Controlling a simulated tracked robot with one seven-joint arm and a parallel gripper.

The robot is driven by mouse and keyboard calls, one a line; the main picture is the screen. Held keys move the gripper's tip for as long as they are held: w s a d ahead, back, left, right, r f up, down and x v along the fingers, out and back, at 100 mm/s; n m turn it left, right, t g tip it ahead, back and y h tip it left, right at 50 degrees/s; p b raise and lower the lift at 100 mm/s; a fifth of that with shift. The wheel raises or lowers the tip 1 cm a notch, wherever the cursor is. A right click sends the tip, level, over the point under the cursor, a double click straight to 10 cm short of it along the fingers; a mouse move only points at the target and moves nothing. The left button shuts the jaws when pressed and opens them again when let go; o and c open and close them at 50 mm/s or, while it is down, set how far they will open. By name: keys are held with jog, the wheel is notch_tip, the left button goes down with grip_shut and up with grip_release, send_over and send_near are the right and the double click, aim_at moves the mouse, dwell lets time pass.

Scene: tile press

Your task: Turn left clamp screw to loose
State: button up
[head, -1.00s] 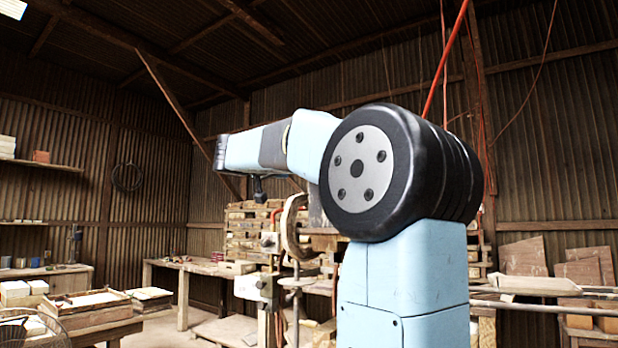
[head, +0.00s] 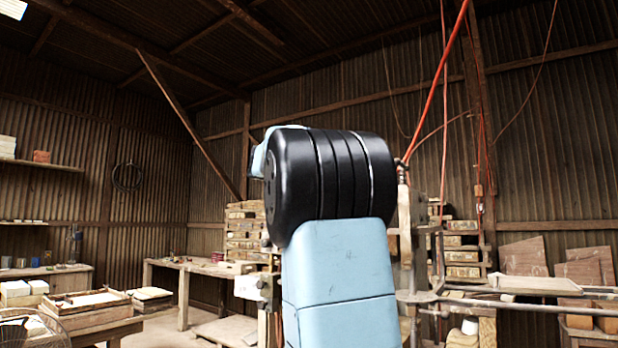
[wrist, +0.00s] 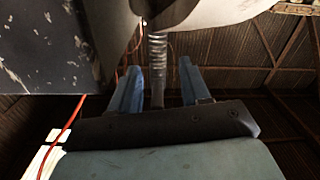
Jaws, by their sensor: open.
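My gripper (wrist: 160,72) shows in the wrist view with its two blue fingers apart. A grey threaded screw (wrist: 157,50) hangs down in the gap between the fingers, nearer neither side by much. It looks like a clamp screw; whether it is the left one I cannot tell. No finger visibly touches it. Its upper end meets a pale rounded body (wrist: 215,10), and its lower end is hidden behind the gripper's dark palm. In the head view my arm hides my gripper and the screw.
A large dark, scuffed block (wrist: 60,45) fills the wrist view's upper left, close to the left finger. A red hose (wrist: 62,138) runs past below it. In the head view, metal rods (head: 500,303) stick out at right, and a workbench (head: 190,268) stands at the back left.

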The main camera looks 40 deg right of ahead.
grip_shut()
dwell(0.3)
jog(key=shift+s+t, duration=0.1)
jog(key=shift+t, duration=0.3)
jog(key=n+t+y, duration=0.1)
jog(key=t, duration=0.1)
jog(key=n+t+y, duration=0.2)
jog(key=shift+s+d+n, duration=0.15)
jog(key=shift+s+n, duration=0.05)
jog(key=shift+n, duration=0.1)
jog(key=shift+f+n+t+y, duration=0.1)
jog(key=shift+n+t+y, duration=0.85)
jog(key=shift+t, duration=0.25)
jog(key=shift+f+n+t+y, duration=0.1)
jog(key=shift+n+t+y, duration=0.95)
jog(key=shift+y, duration=0.4)
jog(key=shift+n+t+y, duration=0.35)
jog(key=shift+n+y, duration=0.35)
jog(key=shift+y, duration=0.1)
